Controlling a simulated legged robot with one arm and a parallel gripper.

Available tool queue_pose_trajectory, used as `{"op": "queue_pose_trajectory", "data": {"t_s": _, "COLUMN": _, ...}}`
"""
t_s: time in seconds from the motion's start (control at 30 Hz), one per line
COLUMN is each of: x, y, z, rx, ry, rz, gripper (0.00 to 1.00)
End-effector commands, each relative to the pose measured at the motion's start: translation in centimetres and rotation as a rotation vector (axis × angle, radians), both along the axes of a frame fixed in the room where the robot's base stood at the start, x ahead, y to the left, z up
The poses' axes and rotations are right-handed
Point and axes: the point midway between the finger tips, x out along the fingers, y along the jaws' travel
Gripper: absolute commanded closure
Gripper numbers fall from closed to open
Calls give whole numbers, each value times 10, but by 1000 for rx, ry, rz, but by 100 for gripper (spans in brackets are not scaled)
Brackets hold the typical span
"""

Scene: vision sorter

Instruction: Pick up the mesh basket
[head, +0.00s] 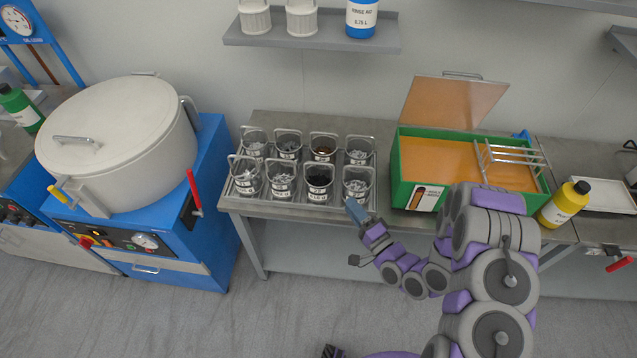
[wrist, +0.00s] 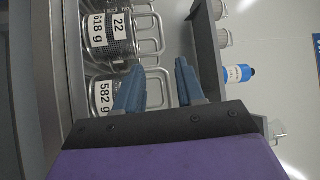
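Several wire mesh baskets with handles and white labels stand in two rows on a metal tray (head: 300,207). The front right mesh basket (head: 357,186) holds grey pieces and is closest to my gripper (head: 354,207). My gripper is just in front of it, at the bench's front edge. In the wrist view the picture is turned sideways. A basket labelled 582 g (wrist: 103,92) is partly hidden behind the left finger. A basket labelled 22, 618 g (wrist: 118,38) is beside it.
A green-walled tank (head: 398,181) with an open orange lid is right of the baskets. A large lidded vessel (head: 118,140) on a blue cabinet stands left. A yellow bottle (head: 563,205) is far right. A wall shelf (head: 312,42) hangs above the baskets.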

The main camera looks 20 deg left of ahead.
Motion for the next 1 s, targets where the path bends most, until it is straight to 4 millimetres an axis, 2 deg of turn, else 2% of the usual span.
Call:
{"op": "queue_pose_trajectory", "data": {"t_s": 0.17, "x": 6, "y": 13, "z": 3, "rx": 18, "ry": -1, "rz": 3, "gripper": 62}}
{"op": "queue_pose_trajectory", "data": {"t_s": 0.7, "x": 58, "y": 83, "z": 16, "rx": 17, "ry": -2, "rz": 2, "gripper": 62}}
{"op": "queue_pose_trajectory", "data": {"t_s": 1.0, "x": 72, "y": 98, "z": 20, "rx": 15, "ry": 0, "rz": -1, "gripper": 62}}
